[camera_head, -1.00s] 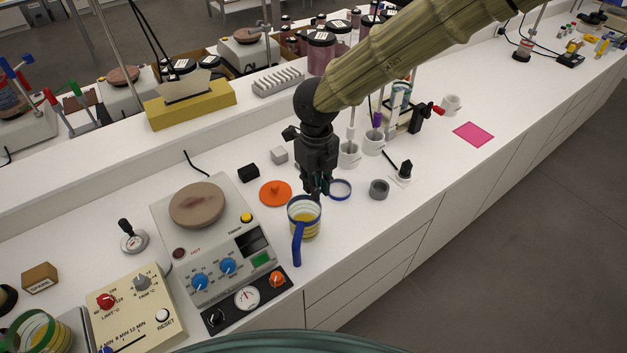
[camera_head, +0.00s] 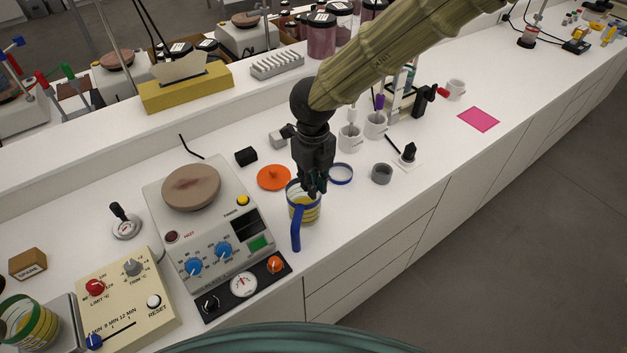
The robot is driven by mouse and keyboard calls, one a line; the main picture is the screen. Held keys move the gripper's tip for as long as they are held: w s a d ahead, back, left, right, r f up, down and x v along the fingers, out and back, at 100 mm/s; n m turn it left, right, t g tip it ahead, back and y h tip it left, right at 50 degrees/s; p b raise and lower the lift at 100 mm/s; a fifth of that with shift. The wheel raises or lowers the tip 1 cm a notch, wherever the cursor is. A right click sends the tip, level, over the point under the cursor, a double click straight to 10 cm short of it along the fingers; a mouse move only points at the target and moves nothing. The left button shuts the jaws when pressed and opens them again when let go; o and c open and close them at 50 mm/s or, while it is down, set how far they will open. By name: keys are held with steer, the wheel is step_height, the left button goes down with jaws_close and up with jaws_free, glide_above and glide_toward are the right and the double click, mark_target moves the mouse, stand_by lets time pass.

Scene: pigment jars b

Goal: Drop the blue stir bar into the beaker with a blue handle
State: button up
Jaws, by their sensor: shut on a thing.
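The beaker with a blue handle (camera_head: 304,212) stands on the white bench in the middle of the view. It has yellow and white bands, a blue rim, and its handle (camera_head: 296,230) points toward the bench's front edge. My gripper (camera_head: 314,190) points down right over the beaker's mouth, its fingertips at or just above the rim. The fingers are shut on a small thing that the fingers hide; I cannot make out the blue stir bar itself.
A hotplate (camera_head: 241,227) with knobs stands just left of the beaker. An orange lid (camera_head: 274,177), a blue ring (camera_head: 341,173) and a grey ring (camera_head: 381,173) lie nearby. White mugs (camera_head: 349,138) stand behind.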

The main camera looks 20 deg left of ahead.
steer(key=o, duration=0.7)
steer(key=shift+o, duration=0.2)
step_height(320, 180, up, 12)
stand_by(0.4)
